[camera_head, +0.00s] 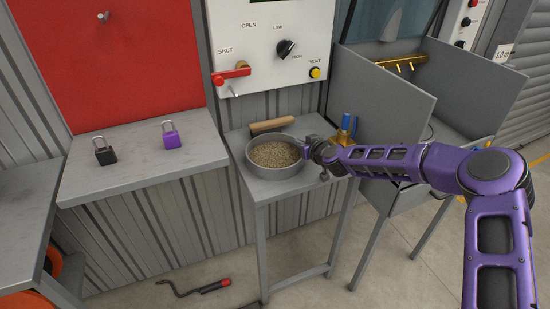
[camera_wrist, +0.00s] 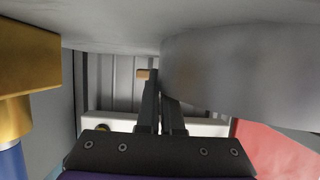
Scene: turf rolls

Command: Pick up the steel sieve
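The steel sieve (camera_head: 250,167) is a round grey pan filled with tan grain. It sits upright at the front of the small grey table. My gripper (camera_head: 307,151) is at the right side of its rim. In the wrist view my gripper's fingers (camera_wrist: 162,100) are close together, and the sieve's curved wall (camera_wrist: 240,70) runs in between them, hiding the tip of the right finger. The gripper looks shut on the rim. I see no clear gap between the sieve and the table.
A wooden block (camera_head: 272,126) lies behind the sieve. A brass tool with a blue handle (camera_head: 345,123) stands close to the right. A black padlock (camera_head: 105,155) and purple padlock (camera_head: 171,140) stand on the left shelf. A control panel (camera_head: 265,40) is behind. A crank (camera_head: 205,288) lies on the floor.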

